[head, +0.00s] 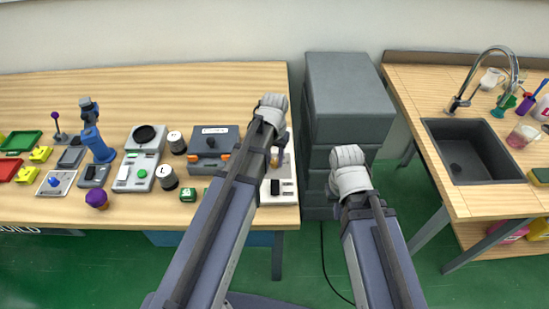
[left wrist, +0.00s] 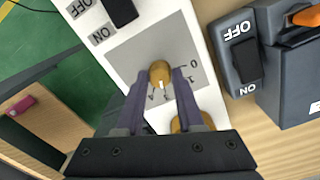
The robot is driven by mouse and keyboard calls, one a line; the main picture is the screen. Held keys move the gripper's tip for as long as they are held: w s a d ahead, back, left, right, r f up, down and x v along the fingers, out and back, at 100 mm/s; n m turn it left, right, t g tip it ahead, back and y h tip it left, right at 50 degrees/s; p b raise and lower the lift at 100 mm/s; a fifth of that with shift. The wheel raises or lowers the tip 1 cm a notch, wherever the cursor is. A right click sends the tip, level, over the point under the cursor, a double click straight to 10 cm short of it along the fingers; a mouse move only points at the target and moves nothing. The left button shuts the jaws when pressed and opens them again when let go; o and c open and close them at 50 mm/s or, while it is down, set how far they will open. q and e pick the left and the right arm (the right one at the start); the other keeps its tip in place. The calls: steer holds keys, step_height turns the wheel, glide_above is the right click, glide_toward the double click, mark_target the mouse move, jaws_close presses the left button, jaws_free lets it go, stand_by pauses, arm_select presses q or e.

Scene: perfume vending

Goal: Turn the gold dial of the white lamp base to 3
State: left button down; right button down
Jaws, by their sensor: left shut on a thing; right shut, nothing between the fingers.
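The white lamp base (head: 287,188) stands at the right front of the wooden table, partly hidden by my left arm. In the left wrist view, the white lamp base (left wrist: 118,62) carries a grey plate with the gold dial (left wrist: 158,72). The fingers of my left gripper (left wrist: 160,82) are shut on the dial, one on each side. Marks 0 and 1 show at the plate's right; other marks are partly hidden, so I cannot tell the setting. My right gripper (head: 350,180) is shut and empty, in front of the grey drawers, away from the base.
A dark grey device (head: 213,148) with an OFF/ON switch and orange parts stands close left of the base. Several other devices and jars fill the table's left. Grey drawers (head: 343,95) and a sink (head: 470,150) are to the right.

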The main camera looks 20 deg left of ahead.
mark_target(275, 161)
arm_select(q)
steer(key=c, duration=0.5)
jaws_free()
step_height(275, 161, up, 8)
steer(key=p, duration=0.8)
steer(key=shift+f, duration=0.15)
steer(key=shift+s+d, duration=0.1)
steer(key=shift+s, duration=0.05)
steer(key=s+d+m, duration=0.1)
steer(key=s+d, duration=0.2)
steer(key=s, duration=0.1)
steer(key=s+d, duration=0.3)
steer(key=s, duration=0.2)
steer(key=s+d+m+y, duration=0.1)
steer(key=s+d, duration=0.3)
steer(key=s, duration=0.1)
steer(key=shift+d+m, duration=0.1)
steer(key=shift+m, duration=0.2)
